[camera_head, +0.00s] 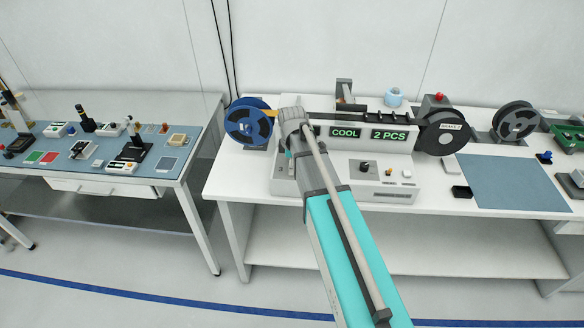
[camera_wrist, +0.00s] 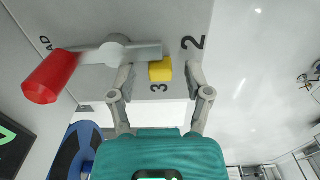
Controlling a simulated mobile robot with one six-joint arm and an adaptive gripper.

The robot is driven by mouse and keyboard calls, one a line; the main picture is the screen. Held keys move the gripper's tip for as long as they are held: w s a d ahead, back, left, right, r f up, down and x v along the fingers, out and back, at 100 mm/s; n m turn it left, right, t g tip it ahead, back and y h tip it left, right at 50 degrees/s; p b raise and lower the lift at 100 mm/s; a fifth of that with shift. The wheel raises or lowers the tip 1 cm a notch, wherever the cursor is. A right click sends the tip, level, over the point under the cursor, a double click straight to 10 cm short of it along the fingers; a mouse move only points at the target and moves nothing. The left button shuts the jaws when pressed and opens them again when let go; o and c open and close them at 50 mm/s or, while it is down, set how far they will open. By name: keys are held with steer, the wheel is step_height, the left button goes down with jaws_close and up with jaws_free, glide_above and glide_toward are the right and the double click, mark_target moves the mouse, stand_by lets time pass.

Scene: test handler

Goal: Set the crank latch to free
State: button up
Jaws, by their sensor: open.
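In the wrist view a crank has a red handle (camera_wrist: 52,77), a round grey hub (camera_wrist: 116,46) and a flat grey arm (camera_wrist: 142,51) reaching right past the hub. A yellow block (camera_wrist: 160,70), which may be the latch, sits at the arm's right end above the printed "3". My gripper (camera_wrist: 160,76) is open, with one finger on each side of the yellow block. I cannot tell whether either finger touches it. In the head view my gripper end (camera_head: 292,128) is at the machine's left part, and my arm hides the crank there.
The white machine (camera_head: 345,183) carries "COOL" and "2 PCS" displays (camera_head: 388,134). A blue reel (camera_head: 248,122) stands close left of my gripper, and a dark reel (camera_head: 441,134) is at the right. A blue mat (camera_head: 515,184) on the bench is clear.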

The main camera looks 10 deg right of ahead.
mark_target(291, 178)
steer(key=shift+c, duration=0.2)
jaws_close()
stand_by(0.3)
steer(key=shift+s+a, duration=0.3)
steer(key=shift+s, duration=0.6)
steer(key=shift+s+a, duration=0.3)
steer(key=shift+s, duration=0.55)
steer(key=shift+o, duration=0.2)
jaws_free()
steer(key=shift+s, duration=0.1)
steer(key=shift+w, duration=0.25)
